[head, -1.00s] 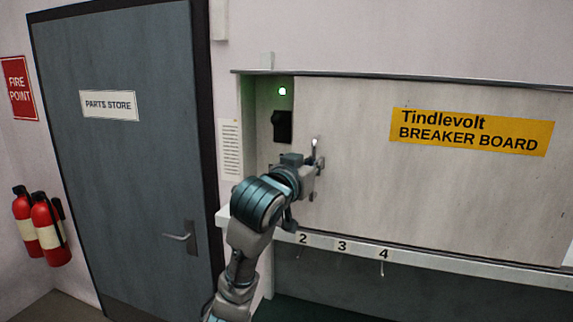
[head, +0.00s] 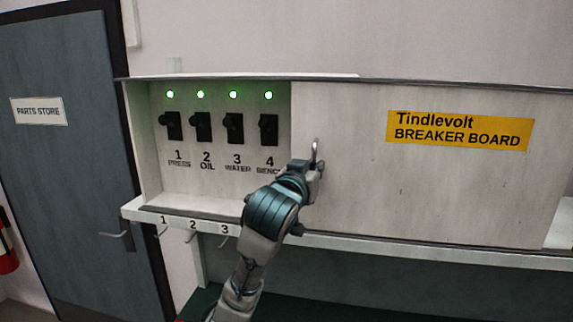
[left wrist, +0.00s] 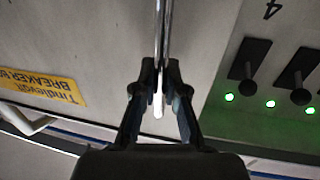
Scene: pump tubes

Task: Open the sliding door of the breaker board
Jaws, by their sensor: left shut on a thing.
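The sliding door (head: 440,185) of the breaker board is a pale panel with a yellow "Tindlevolt BREAKER BOARD" label (head: 459,131). It stands to the right, and the left part of the board is uncovered. My left gripper (head: 315,165) is at the door's left edge, shut on the upright metal handle (head: 316,150). In the left wrist view the fingers (left wrist: 159,95) close around the bright handle bar (left wrist: 162,30). Black breaker switches (head: 203,126), labelled 1 to 4, show in the opening under lit green lamps. My right gripper is not in view.
A ledge (head: 350,243) with numbered hooks runs below the board; my arm covers part of it. A grey door marked "PARTS STORE" (head: 80,160) is at the left, with a fire extinguisher (head: 5,250) at the picture's edge.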

